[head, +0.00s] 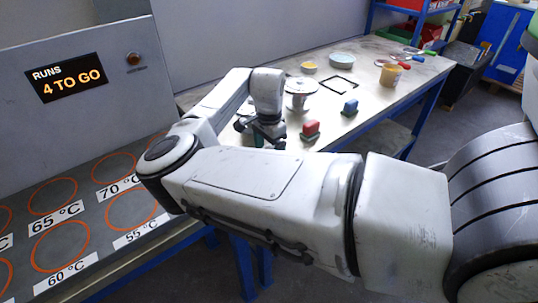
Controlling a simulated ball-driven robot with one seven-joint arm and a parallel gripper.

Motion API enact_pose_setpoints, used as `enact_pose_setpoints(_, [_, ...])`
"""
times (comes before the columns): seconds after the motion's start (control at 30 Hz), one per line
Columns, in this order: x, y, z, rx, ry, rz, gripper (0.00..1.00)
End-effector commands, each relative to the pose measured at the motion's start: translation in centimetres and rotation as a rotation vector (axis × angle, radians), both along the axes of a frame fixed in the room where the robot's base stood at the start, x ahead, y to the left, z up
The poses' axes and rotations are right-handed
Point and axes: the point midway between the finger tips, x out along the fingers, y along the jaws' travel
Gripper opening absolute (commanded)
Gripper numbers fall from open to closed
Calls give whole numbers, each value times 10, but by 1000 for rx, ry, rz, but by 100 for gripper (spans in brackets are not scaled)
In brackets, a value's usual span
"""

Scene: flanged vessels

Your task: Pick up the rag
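My gripper (266,132) is over the near left part of the white table, beyond my forearm. It is small and dark, and I cannot tell whether its fingers are open or shut. I make out no other clear rag.
A white flanged vessel (299,92) stands behind the gripper. A grey panel (85,80) with marked circles stands left.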

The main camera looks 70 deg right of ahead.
Motion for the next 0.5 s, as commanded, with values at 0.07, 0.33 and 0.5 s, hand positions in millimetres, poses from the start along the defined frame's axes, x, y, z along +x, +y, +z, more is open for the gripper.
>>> enact_pose_setpoints(0.07, [0,0,0,0,0,0,87])
enact_pose_setpoints(0.33, [0,0,0,0,0,0,66])
enact_pose_setpoints(0.5, [0,0,0,0,0,0,50])
